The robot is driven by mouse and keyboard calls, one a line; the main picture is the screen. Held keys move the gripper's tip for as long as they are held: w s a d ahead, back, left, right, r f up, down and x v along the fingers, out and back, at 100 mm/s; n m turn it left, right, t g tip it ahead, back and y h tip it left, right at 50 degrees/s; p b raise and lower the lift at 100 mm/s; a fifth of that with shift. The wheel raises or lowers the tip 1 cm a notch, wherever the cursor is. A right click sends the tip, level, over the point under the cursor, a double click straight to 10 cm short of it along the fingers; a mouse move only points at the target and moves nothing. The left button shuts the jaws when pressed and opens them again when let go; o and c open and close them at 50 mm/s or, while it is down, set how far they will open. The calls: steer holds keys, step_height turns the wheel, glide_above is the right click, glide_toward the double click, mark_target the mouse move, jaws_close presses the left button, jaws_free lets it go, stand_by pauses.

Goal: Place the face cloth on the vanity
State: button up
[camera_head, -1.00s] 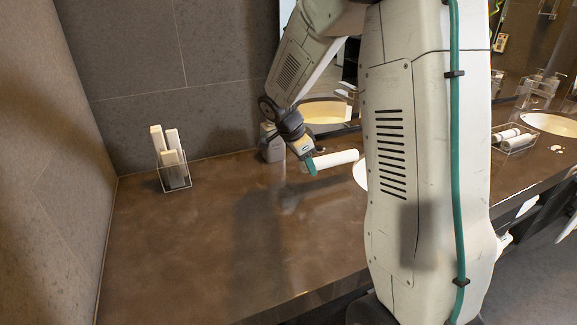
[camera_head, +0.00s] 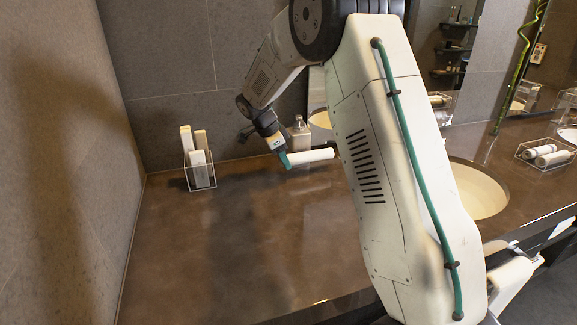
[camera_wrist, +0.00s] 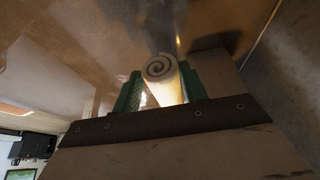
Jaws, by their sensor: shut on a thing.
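The face cloth (camera_head: 314,156) is a white rolled cloth. My gripper (camera_head: 285,160) is shut on it at its left end in the head view and holds it roughly level over the brown vanity top (camera_head: 240,240). I cannot tell how high above the surface it is. In the wrist view the cloth's spiral end (camera_wrist: 159,67) shows between the two green fingers of my gripper (camera_wrist: 160,90). My arm hides part of the vanity to the right of the cloth.
A clear holder with white boxes (camera_head: 199,168) stands at the back left by the wall. A soap bottle (camera_head: 299,135) stands behind the cloth. A basin (camera_head: 478,190) and a clear tray with rolled cloths (camera_head: 545,155) are at the right. The front left of the vanity is bare.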

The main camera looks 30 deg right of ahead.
steer(key=shift+d+f, duration=0.1)
steer(key=shift+f, duration=1.6)
steer(key=o, duration=1)
steer(key=shift+f, duration=0.15)
